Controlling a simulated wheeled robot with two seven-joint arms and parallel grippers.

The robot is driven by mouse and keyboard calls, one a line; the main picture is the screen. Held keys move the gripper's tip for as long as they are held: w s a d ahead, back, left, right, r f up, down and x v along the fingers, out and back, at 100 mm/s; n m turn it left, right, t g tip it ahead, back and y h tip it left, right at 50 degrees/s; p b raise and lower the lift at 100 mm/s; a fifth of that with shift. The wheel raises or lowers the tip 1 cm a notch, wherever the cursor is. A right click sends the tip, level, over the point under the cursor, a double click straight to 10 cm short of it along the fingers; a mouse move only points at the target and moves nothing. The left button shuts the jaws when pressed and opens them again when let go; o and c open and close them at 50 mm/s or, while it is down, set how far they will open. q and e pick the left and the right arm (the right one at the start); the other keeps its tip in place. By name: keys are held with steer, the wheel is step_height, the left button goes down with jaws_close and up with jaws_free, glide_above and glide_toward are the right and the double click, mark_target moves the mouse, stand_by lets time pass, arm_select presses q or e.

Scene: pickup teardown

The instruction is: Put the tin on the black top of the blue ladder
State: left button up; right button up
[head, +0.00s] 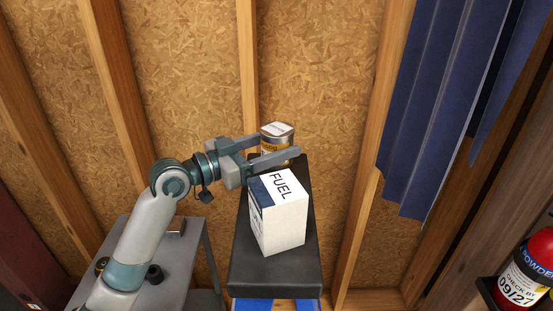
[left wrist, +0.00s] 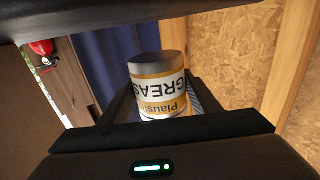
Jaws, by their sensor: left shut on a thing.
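The tin (head: 277,143), with a yellow and white label and a grey lid, is between the fingers of my left gripper (head: 274,149) in the head view. The left gripper is shut on it. The tin also shows in the left wrist view (left wrist: 160,87), its "GREASE" label upside down. The black top (head: 272,277) of the blue ladder (head: 277,304) lies below, with the tin at its far end. I cannot tell whether the tin's base touches the top; the fingers and the white box hide part of it. My right gripper is not in view.
A white "FUEL" box (head: 283,222) stands on the black top, just nearer than my left gripper. A grey table (head: 186,262) with small items is on the left. A blue curtain-like sheet (head: 425,110) and a red extinguisher (head: 535,262) are on the right.

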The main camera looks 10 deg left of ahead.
arm_select(q)
steer(key=shift+r, duration=0.1)
steer(key=shift+f+p, duration=0.55)
steer(key=shift+f, duration=1.55)
steer(key=shift+f, duration=0.1)
steer(key=o, duration=1.4)
steer(key=shift+c, duration=0.2)
